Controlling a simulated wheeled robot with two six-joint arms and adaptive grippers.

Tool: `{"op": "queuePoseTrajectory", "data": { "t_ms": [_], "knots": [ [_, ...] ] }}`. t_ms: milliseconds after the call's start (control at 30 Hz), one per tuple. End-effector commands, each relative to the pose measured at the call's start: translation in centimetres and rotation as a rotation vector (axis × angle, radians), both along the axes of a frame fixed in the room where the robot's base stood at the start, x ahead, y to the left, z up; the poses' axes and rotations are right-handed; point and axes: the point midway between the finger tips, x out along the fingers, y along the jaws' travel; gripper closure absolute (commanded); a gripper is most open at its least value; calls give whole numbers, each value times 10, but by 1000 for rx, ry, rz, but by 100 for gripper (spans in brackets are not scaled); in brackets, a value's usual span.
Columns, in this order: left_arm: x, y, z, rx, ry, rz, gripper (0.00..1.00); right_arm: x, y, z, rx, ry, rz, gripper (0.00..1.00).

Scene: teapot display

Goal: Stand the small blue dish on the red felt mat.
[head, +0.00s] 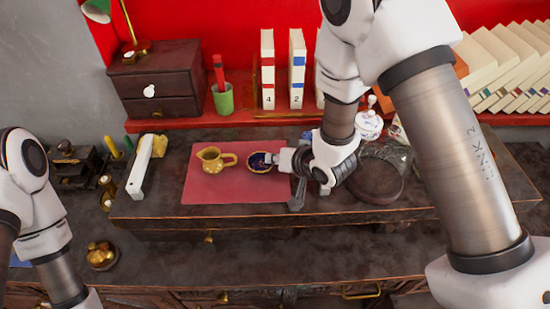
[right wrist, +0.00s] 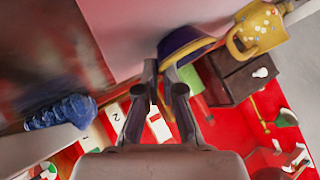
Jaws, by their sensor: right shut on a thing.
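The small blue dish (head: 261,161), with a dark blue inside and a tan-gold rim, is at the back right part of the red felt mat (head: 225,192). My right gripper (head: 282,159) is shut on the dish's right side. In the right wrist view the dish (right wrist: 184,42) shows at the fingertips (right wrist: 163,75), partly hidden by them. I cannot tell whether its base touches the mat. A yellow pitcher (head: 211,160) stands on the mat just left of the dish. My left arm shows at the left edge, but its gripper is out of view.
A white bar-shaped object (head: 140,166) lies left of the mat. A small drawer chest (head: 155,85), a green cup (head: 223,99) and upright books (head: 267,70) stand behind on the red shelf. A glass vessel (head: 390,155) and a blue-and-white pot (head: 368,126) are at the right. The mat's front is clear.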

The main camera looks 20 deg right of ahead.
Motion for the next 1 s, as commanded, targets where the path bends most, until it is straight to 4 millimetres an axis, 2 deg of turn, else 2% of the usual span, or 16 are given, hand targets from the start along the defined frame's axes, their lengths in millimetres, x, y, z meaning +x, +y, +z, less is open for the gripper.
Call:
{"op": "queuePoseTrajectory", "data": {
  "t_ms": [200,233,267,667,900,933,1000],
  "knots": [
    [0,0,0,0,0,0,45,0,0,-2,0,-2,0,100],
    [0,0,0,0,0,0,45,0,0,-2,0,-2,0,87],
    [0,0,0,0,0,0,45,0,0,-2,0,-2,0,83],
    [0,0,-1,0,0,0,45,-6,-3,3,-1,-3,-1,83],
    [0,0,-5,0,0,0,45,-43,-18,34,3,-4,-2,83],
    [0,0,0,0,0,0,45,-48,-20,42,4,-1,-2,83],
    [0,0,26,0,1,0,45,-61,-25,60,5,3,-2,83]
  ]
}}
